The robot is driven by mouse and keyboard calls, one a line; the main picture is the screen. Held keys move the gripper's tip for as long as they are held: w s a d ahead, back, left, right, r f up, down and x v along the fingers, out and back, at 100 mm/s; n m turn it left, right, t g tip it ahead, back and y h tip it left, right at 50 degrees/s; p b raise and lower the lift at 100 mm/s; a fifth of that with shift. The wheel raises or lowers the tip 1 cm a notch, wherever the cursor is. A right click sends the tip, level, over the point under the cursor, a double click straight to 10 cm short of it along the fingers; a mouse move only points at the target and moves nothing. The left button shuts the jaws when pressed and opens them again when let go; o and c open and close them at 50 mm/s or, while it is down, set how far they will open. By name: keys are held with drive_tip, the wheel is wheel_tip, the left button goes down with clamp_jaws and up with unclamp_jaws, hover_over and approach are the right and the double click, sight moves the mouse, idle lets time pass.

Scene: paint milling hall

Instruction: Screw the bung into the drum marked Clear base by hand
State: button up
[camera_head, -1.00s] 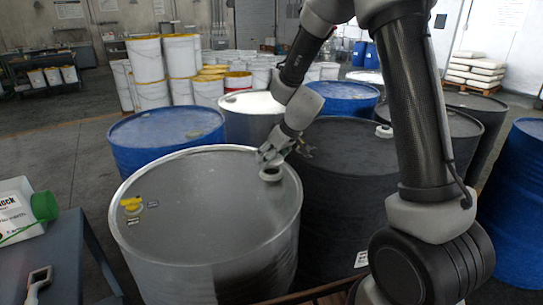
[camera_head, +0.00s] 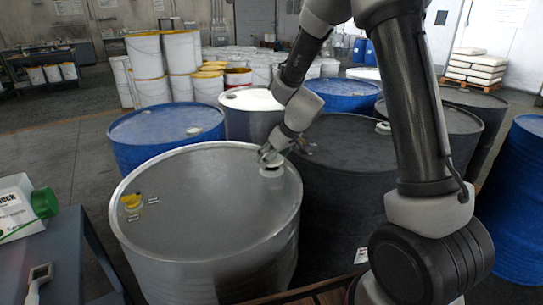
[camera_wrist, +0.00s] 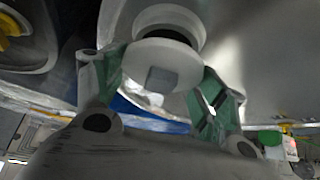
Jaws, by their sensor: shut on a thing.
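The bare-metal drum (camera_head: 200,215) stands in front of me; its small labels are too small to read, so I cannot confirm the Clear base marking. A pale round bung (camera_wrist: 155,58) with a square boss sits between the green-padded fingers of my gripper (camera_wrist: 160,78) in the wrist view. In the head view my gripper (camera_head: 270,157) is low over the white-rimmed opening (camera_head: 272,171) at the drum's far right edge. The bung is at the opening's ring (camera_wrist: 168,14), roughly in line with it. How deep it sits is hidden.
A yellow cap (camera_head: 132,201) is on the drum top at left. A black drum (camera_head: 340,165) stands close at right, and a blue drum (camera_head: 165,125) behind left. A bench (camera_head: 75,255) at left holds a green-capped container (camera_head: 20,207) and a grey-handled tool (camera_head: 39,280).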

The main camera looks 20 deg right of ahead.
drive_tip(key=shift+f, duration=0.85)
drive_tip(key=o, duration=1.1)
